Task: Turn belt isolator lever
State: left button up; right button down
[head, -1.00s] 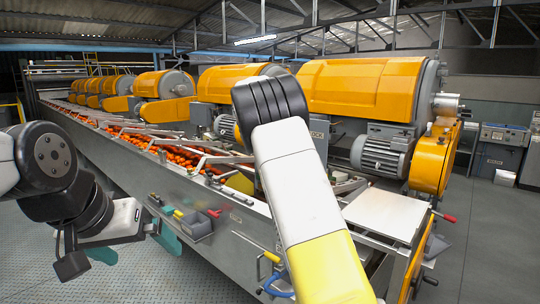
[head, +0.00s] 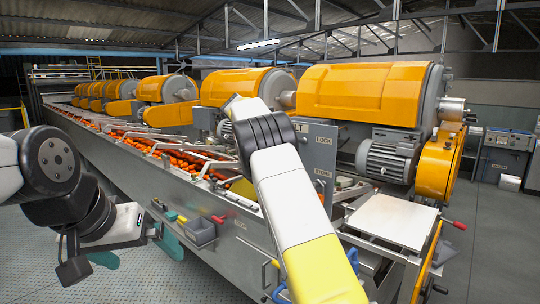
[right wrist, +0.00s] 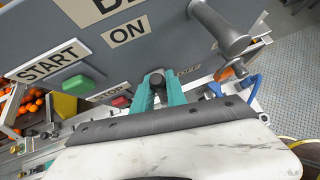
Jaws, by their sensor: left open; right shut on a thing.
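In the right wrist view, a grey control panel (right wrist: 183,58) carries an ON label (right wrist: 128,33) under a cut-off word starting "BE". My right gripper (right wrist: 158,92) has its teal fingers on either side of a dark round knob (right wrist: 157,78) at the panel and is shut on it; it seems to be the isolator lever's knob. The lever's shaft cannot be made out. In the head view my right forearm hides this gripper and much of the panel (head: 319,160). My left gripper (head: 136,250) is open and empty, beside the machine's front side.
A green button (right wrist: 84,86) under START and a red button (right wrist: 119,101) by STOP sit left of my right gripper. A metal cylindrical handle (right wrist: 220,30) sticks out at the right. A grey bin (head: 199,232) hangs on the machine's front.

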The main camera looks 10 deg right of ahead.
jog(key=shift+f, duration=0.1)
jog(key=c, duration=1.3)
grip_release()
jog(key=shift+w, duration=0.1)
jog(key=shift+c, duration=0.2)
jog(key=v, duration=0.8)
jog(key=shift+f, duration=0.1)
